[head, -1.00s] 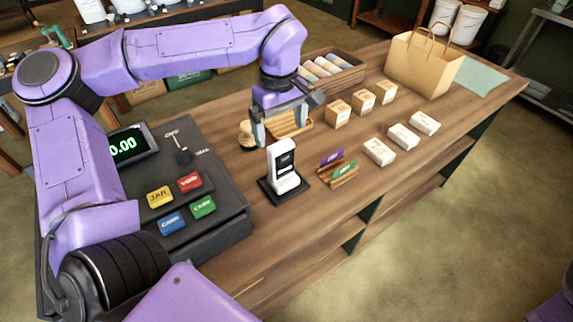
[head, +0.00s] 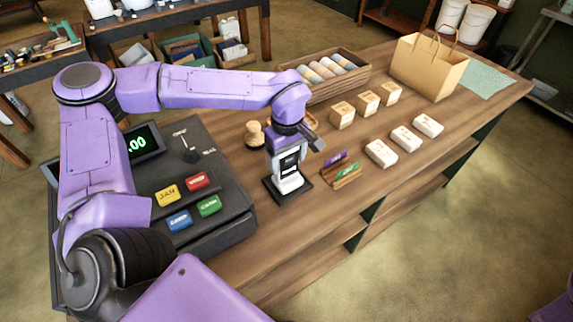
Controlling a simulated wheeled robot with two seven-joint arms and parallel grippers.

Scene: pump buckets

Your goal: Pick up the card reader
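The card reader (head: 290,178) is a white upright device with a dark screen, standing in a black base (head: 275,195) on the wooden counter. My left gripper (head: 287,160) has come down over the reader from above, with its fingers on either side of the upper part. The gripper covers the reader's top. Whether the fingers press on the reader or stand a little apart from it cannot be made out. The reader is upright and still in its base. My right gripper is not in view.
A dark cash register (head: 225,225) with coloured keys stands left of the reader. A small card holder (head: 343,176) is close on the right. White boxes (head: 381,153), brown boxes (head: 342,115), a wooden crate (head: 335,91) and a paper bag (head: 428,68) stand farther back. The counter's front is clear.

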